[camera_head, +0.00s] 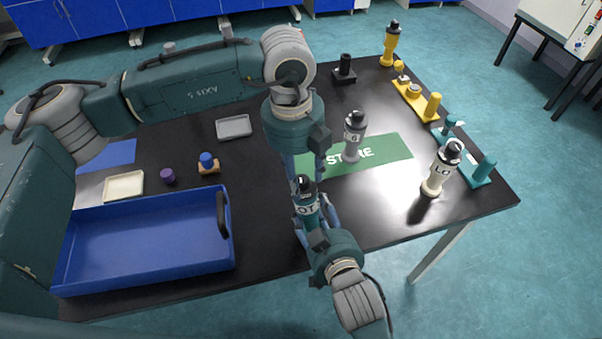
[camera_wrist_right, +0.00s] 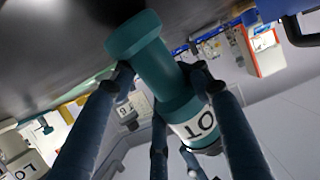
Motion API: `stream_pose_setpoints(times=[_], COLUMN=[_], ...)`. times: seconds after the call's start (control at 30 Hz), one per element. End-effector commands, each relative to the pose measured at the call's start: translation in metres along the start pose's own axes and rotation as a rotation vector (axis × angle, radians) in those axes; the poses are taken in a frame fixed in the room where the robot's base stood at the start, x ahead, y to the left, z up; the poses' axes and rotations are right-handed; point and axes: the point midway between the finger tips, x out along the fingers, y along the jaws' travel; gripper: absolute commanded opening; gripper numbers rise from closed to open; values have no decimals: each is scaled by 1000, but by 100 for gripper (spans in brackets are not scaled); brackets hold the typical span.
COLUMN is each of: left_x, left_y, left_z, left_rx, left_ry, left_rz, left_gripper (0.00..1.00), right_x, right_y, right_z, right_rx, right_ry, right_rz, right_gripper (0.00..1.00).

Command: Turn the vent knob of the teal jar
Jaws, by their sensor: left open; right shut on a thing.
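The teal jar (camera_head: 307,205) has a white label with black letters and a dark knob (camera_head: 303,183) on top. It is roughly upright near the table's front edge. My right gripper (camera_head: 313,213), reaching in from the front, is shut around its body. In the right wrist view the teal jar (camera_wrist_right: 165,72) is between my right fingers (camera_wrist_right: 165,90), its wide teal end near the dark tabletop; I cannot tell whether it touches. My left gripper (camera_head: 304,173) points down from above, open, its fingers at the knob. Whether they touch it is hidden.
A grey jar (camera_head: 354,138) stands on the green mat (camera_head: 395,152), right of my left gripper. A white jar (camera_head: 437,174) stands further right. A blue tray (camera_head: 145,245) is at the left front. Yellow (camera_head: 411,100) and teal (camera_head: 480,181) fixtures line the right edge.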

Motion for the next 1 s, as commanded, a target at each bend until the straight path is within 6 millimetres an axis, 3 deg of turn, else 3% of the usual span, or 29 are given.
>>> stream_pose_setpoints(times=[0.1, 0.33, 0.67, 1.0], left_x=[0, 0, -1, 0], left_y=[0, 0, 0, 1], left_z=[0, 0, 0, 0], left_rx=[0, 0, 34, 245], left_ry=[0, 0, -2, -11], left_rz=[0, 0, -9, -60], left_gripper=[45, 0, 0, 0], right_x=[0, 0, 0, 0], right_y=[0, 0, 0, -1], right_z=[-1, -1, -1, 0], right_rx=[0, 0, 0, -1], right_ry=[2, 2, 2, 1], right_rz=[0, 0, -1, -1], right_gripper=[15, 15, 15, 15])
